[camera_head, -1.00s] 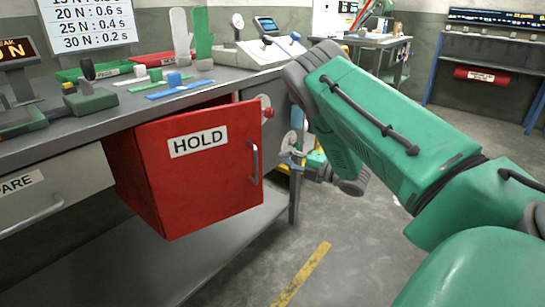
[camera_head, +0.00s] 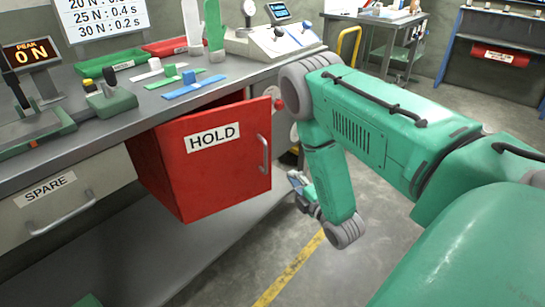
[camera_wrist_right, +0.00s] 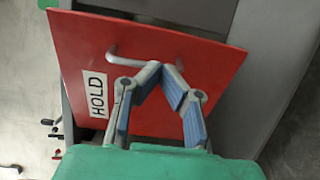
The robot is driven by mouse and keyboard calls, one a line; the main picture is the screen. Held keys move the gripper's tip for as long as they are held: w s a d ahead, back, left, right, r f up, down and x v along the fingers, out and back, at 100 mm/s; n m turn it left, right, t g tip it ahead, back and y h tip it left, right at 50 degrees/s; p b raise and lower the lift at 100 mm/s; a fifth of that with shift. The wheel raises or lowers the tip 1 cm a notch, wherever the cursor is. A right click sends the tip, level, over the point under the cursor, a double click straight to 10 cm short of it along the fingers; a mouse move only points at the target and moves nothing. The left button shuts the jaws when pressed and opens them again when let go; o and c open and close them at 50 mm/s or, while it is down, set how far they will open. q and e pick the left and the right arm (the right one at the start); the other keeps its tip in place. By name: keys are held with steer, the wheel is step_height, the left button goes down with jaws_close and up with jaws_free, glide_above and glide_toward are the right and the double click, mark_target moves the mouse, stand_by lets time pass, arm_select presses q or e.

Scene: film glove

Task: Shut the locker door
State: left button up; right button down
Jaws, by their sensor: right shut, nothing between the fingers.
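The red locker door (camera_head: 228,165) carries a HOLD label and a grey handle (camera_head: 264,153) near its right edge. It stands ajar under the bench, its right side out from the grey cabinet. The door also fills much of the right wrist view (camera_wrist_right: 190,60). My right gripper (camera_head: 302,188) is low, to the right of the door in the head view. In the wrist view its blue-padded fingers (camera_wrist_right: 160,72) are shut and empty, in front of the door's outer face and below the handle. I cannot tell whether they touch it. My left gripper is not in view.
The bench (camera_head: 110,85) above holds a PEAK display (camera_head: 30,55), trays and fixtures. A red knob (camera_head: 278,104) sits beside the door's top right. A SPARE drawer (camera_head: 65,195) is at left. The floor at right is open, with a yellow line (camera_head: 290,270).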

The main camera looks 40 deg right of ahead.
mark_target(270, 152)
steer(key=b+x, duration=0.2)
steer(key=x, duration=0.9)
steer(key=shift+w+d, duration=0.1)
steer(key=shift+w, duration=0.15)
steer(key=shift+b, duration=0.3)
steer(key=w+d+n+y+b, duration=0.1)
steer(key=w+n+y+b, duration=0.3)
steer(key=w, duration=0.7)
steer(key=shift+r+y, duration=0.2)
steer(key=shift+y, duration=1)
steer(key=shift+d, duration=0.1)
